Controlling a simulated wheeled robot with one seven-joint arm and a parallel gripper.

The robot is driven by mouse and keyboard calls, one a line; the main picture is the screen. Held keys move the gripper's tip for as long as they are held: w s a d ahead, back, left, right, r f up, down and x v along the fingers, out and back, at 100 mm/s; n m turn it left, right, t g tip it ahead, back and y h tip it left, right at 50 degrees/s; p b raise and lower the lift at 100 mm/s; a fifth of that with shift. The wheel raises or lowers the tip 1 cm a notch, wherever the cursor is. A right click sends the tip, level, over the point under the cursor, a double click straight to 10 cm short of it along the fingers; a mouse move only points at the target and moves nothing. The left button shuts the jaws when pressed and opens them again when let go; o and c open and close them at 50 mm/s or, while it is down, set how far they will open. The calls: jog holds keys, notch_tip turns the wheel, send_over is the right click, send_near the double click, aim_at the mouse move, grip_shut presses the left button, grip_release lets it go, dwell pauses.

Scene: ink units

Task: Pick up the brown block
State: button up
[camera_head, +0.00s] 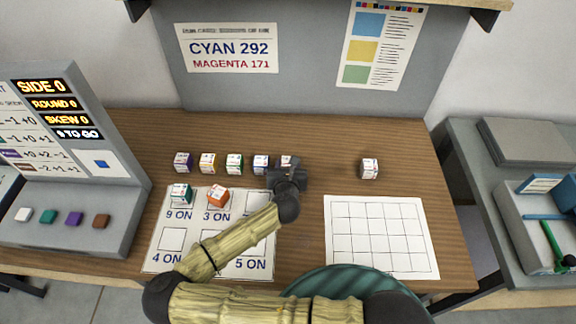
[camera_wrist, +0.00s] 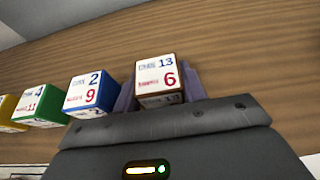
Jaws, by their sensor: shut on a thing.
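The brown block (camera_wrist: 157,82) has a white top label reading 13 and 6. It sits between the purple-grey fingers of my gripper (camera_wrist: 160,90) in the wrist view, and the jaws are shut on it. In the head view my gripper (camera_head: 287,172) is at the right end of the block row and hides most of the brown block (camera_head: 286,160). I cannot tell whether the block still touches the table.
Left of it stand a blue block (camera_head: 261,163), a green block (camera_head: 234,162), a yellow block (camera_head: 207,162) and a purple block (camera_head: 183,162). A dark-sided block (camera_head: 369,169) stands alone at right. A teal block (camera_head: 181,194) and an orange block (camera_head: 217,196) lie on the numbered sheet (camera_head: 153,257).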

notch_tip(320, 180, up, 10)
jog(key=shift+r, duration=0.1)
jog(key=shift+w, duration=0.1)
dwell(0.3)
dwell(0.4)
